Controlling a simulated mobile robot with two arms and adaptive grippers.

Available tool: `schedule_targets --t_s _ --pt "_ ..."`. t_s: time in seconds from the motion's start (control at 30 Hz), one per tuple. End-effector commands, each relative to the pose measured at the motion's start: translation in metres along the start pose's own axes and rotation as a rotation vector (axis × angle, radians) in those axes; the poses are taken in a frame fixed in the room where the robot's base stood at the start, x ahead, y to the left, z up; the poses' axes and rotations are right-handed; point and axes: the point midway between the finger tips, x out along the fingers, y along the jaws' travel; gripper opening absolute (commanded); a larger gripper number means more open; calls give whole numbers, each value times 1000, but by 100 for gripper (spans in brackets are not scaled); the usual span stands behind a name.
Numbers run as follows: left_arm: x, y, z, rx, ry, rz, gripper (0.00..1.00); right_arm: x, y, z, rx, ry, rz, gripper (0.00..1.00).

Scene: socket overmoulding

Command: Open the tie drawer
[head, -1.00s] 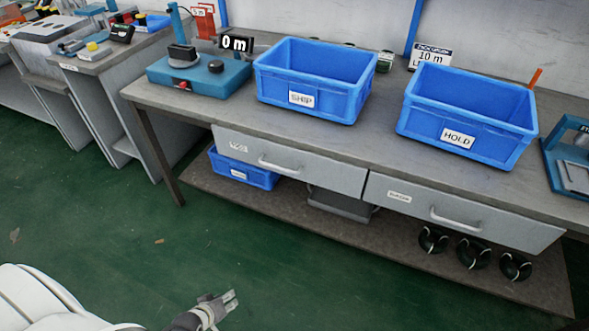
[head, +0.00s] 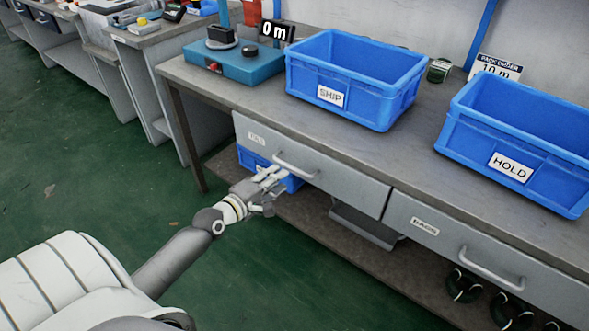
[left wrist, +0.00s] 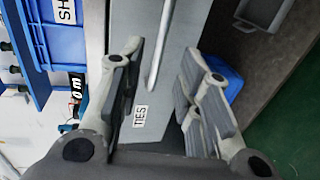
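The tie drawer (head: 345,188) is the left grey drawer under the workbench top and looks shut. Its bar handle (head: 296,167) is on the front. In the left wrist view, the drawer front (left wrist: 180,30) bears a TIES label (left wrist: 140,116), and the handle (left wrist: 160,45) runs upright in the picture. My left gripper (head: 272,180) is just in front of the drawer, close to the handle's left end. In the left wrist view, its fingers (left wrist: 165,88) are spread apart with nothing between them, and the handle lies ahead in line with the gap. My right gripper is not in view.
A BAGS drawer (head: 455,250) sits to the right. Blue SHIP (head: 370,105) and HOLD (head: 465,148) bins stand on the bench. A blue bin (head: 291,183) is on the lower shelf behind my gripper. The green floor (head: 90,170) at left is clear.

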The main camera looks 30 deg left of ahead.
Motion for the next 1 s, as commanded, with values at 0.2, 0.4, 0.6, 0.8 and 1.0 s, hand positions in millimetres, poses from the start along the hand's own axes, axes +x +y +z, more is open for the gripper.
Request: schedule_targets --t_s 0.2,0.4,0.6,0.8,1.0 --pt "35 0 0 0 1 3 32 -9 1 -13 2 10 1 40" --pt "62 -1 0 1 1 1 32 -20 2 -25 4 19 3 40" --pt "78 -1 0 1 1 0 32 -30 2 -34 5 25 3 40" --pt "82 -1 0 2 0 -1 32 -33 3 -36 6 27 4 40" --pt "82 -1 0 2 0 -1 31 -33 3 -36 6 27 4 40"
